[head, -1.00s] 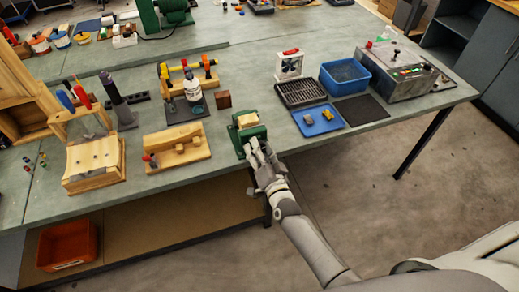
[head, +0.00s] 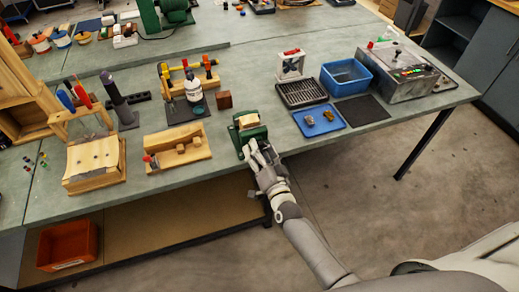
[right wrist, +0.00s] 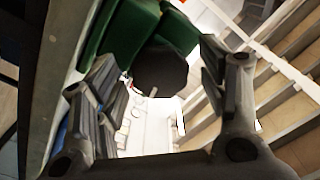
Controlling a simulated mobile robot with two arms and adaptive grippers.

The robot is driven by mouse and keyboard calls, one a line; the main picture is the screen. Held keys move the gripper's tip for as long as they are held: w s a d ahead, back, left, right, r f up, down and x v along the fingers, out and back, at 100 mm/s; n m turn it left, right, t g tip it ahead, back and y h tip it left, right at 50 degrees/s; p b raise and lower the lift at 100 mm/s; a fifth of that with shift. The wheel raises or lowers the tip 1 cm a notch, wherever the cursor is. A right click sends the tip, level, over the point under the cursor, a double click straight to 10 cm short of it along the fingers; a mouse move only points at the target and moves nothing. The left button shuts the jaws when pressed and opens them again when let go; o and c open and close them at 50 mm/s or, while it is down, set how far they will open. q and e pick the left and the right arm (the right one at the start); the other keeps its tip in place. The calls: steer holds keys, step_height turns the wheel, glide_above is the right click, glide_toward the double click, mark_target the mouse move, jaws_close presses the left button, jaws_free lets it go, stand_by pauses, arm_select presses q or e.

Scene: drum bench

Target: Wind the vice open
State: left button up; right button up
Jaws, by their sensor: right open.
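The green vice (head: 251,137) stands at the front edge of the bench, with a pale wooden block (head: 247,121) at its top. My right gripper (head: 258,153) is at the front of the vice and hides its lower front in the head view. In the right wrist view, the green vice body (right wrist: 128,30) is at the top. A dark round part (right wrist: 160,70) at its front lies between the spread fingers of my right gripper (right wrist: 158,74), with a visible gap on either side. A short light pin shows below it. My left gripper is not in view.
A wooden jig (head: 178,148) stands left of the vice. A blue tray (head: 318,121) with small pieces and a blue bin (head: 345,75) lie to the right. An orange crate (head: 67,245) is on the lower shelf. The floor at front right is clear.

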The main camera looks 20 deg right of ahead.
steer(key=s, duration=1.1)
steer(key=shift+d, duration=0.2)
steer(key=shift+s, duration=0.1)
